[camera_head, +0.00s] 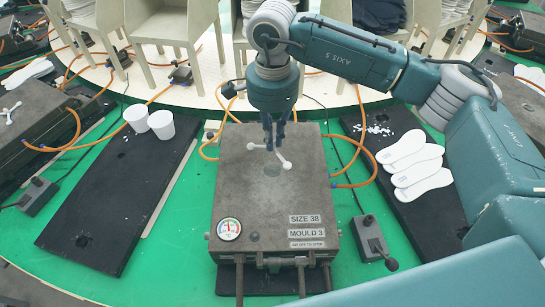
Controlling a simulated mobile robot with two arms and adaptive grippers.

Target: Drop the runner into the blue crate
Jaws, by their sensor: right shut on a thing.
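My right gripper (269,146) comes down from the top over the grey mould (250,205) in the middle. It is shut on the runner (284,162), a small white branched piece with rounded ends. The runner is at or just above the mould's top; I cannot tell whether it touches. The gripper fingers hide part of it. No blue crate shows in the view. My left gripper is not in view.
Two white cups (160,124) stand on the black board (120,190) at left. White insoles (412,160) and white scraps lie on the right board. A joystick box (371,238) is beside the mould.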

